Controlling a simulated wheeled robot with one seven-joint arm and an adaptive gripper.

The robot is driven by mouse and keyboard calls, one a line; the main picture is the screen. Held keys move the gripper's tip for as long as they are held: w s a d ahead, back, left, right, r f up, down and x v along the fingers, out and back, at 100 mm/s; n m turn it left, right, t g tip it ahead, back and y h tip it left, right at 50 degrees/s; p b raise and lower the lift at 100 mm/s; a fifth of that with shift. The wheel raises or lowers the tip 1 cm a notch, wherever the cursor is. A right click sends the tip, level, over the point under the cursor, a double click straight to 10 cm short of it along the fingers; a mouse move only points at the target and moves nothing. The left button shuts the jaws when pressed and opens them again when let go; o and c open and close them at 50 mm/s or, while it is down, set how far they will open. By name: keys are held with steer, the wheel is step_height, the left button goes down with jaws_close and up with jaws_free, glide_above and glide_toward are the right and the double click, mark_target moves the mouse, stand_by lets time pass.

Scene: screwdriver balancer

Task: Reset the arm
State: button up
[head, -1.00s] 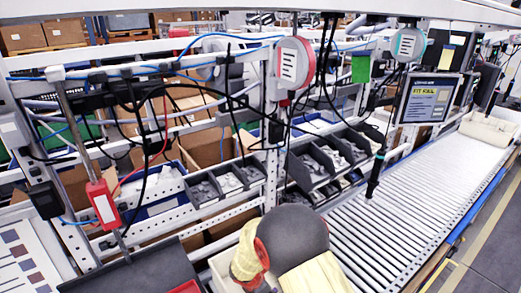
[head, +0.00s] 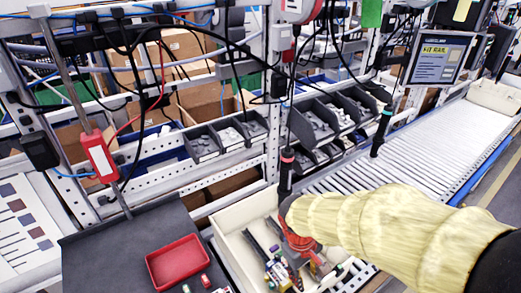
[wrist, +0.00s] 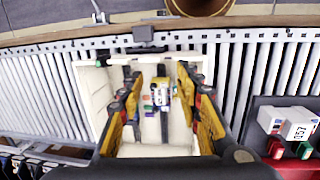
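My arm (head: 385,225), in a yellow sleeve, reaches in from the lower right. My gripper (head: 283,262) is over the cream bin (head: 228,240) on the roller conveyor. In the wrist view my gripper (wrist: 162,100) has its two yellow-and-black fingers spread apart, with the bin (wrist: 93,100) below. Small coloured parts (wrist: 160,95) show between the fingers, and nothing appears gripped. A black screwdriver with a pinkish band (head: 286,172) hangs just behind the gripper. A second one with a teal band (head: 381,133) hangs farther right.
A dark work surface (head: 120,250) with a red tray (head: 178,262) is at the lower left. A red box on a pole (head: 100,155) and parts bins (head: 202,143) stand behind. Hanging cables and rack posts crowd the back. The conveyor (head: 345,172) is clear to the right.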

steer(key=s+d+r+m+t+y+b, duration=0.2)
steer(key=s+d+r+m+t+b, duration=0.3)
steer(key=s+b, duration=0.4)
steer(key=shift+d+r+m+t+b, duration=0.3)
steer(key=shift+d+m+b, duration=0.5)
steer(key=shift+b, duration=0.6)
steer(key=shift+s, duration=0.1)
